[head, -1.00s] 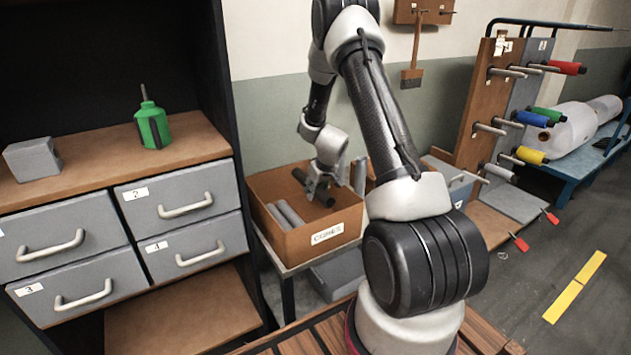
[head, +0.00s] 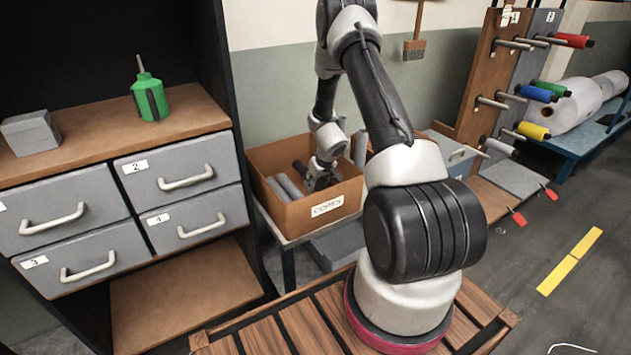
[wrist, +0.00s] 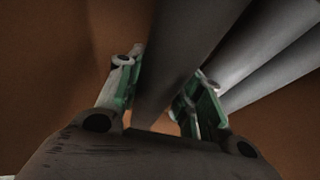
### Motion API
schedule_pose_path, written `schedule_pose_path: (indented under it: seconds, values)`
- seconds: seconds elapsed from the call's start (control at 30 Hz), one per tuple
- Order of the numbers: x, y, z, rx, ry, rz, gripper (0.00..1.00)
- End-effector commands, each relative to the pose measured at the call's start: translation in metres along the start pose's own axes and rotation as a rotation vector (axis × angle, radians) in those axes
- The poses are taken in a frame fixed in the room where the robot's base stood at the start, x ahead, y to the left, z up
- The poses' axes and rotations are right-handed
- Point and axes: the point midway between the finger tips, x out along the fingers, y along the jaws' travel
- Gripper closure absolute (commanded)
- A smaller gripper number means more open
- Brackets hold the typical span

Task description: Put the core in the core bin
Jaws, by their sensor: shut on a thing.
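The core bin (head: 298,221) is an open brown box with a CORES label on its front, standing on a small grey table. My gripper (head: 318,181) is down inside it, below the rim level. It is shut on a dark grey core (head: 300,167), whose end shows beside the fingers in the head view. In the wrist view my gripper (wrist: 162,98) has a green-padded finger on each side of the core (wrist: 180,55). I cannot tell whether the core touches the bin floor.
Lighter grey cores (head: 285,187) lie in the bin beside the held one. A grey drawer cabinet (head: 190,165) stands left with a green bottle (head: 150,98) on top. A rack with coloured spools (head: 538,93) stands right. Open floor lies at the lower right.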

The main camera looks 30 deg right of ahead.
Motion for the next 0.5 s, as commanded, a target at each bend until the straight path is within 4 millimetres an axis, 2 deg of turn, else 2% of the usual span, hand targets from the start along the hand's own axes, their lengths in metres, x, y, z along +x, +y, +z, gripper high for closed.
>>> schedule_pose_path:
  seconds: [0.5]
  values:
    - [0.0061,0.0003,0.0026,0.001,0.000,0.000,0.92]
